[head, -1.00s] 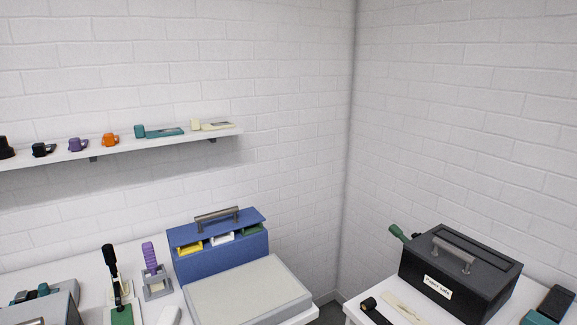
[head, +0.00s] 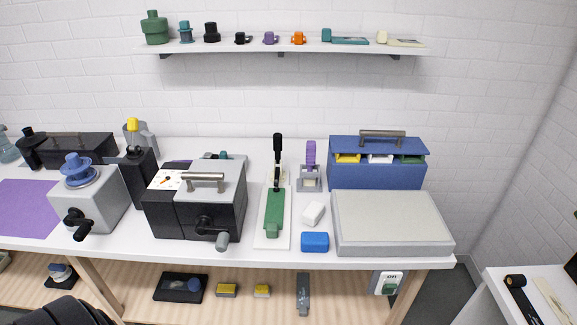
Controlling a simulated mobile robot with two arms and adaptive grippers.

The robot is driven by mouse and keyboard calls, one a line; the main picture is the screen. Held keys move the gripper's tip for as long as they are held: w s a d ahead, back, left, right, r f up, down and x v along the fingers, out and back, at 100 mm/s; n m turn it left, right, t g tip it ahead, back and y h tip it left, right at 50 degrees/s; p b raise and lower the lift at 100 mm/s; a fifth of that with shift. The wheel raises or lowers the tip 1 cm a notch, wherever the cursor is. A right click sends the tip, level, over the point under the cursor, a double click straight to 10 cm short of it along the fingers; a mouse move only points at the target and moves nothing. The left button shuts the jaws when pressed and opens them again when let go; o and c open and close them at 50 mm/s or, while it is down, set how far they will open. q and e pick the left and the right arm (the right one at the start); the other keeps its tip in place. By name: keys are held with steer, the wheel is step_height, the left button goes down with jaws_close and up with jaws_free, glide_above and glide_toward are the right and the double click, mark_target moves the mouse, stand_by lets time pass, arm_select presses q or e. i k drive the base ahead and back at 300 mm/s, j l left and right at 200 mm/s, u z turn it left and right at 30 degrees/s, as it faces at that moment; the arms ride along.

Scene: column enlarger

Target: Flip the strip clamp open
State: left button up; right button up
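No part in the head view is labelled as the strip clamp, and I cannot tell for sure which one it is. A green clamp-like device (head: 275,212) with an upright black lever (head: 277,150) lies on a white plate on the bench. Beside it stands a grey device (head: 309,183) with an upright purple handle (head: 310,153). Neither gripper is in view. A dark rounded shape at the bottom left edge looks like part of my own arm.
A black and grey box with a crank (head: 225,190) stands left of the green device. A blue box (head: 376,172) and pale flat pad (head: 390,221) are right. A white block (head: 313,213) and blue block (head: 315,242) lie in front. A shelf (head: 290,46) runs above.

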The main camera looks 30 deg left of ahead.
mark_target(276, 136)
steer(key=u, duration=0.9)
steer(key=i+l+u, duration=0.15)
steer(key=u, duration=0.3)
steer(key=i+l+u, duration=0.1)
steer(key=l+u, duration=0.2)
steer(key=u, duration=0.2)
steer(key=i+l+u, duration=0.1)
steer(key=l+u, duration=0.2)
steer(key=u, duration=0.15)
steer(key=l+u, duration=0.45)
steer(key=j, duration=0.1)
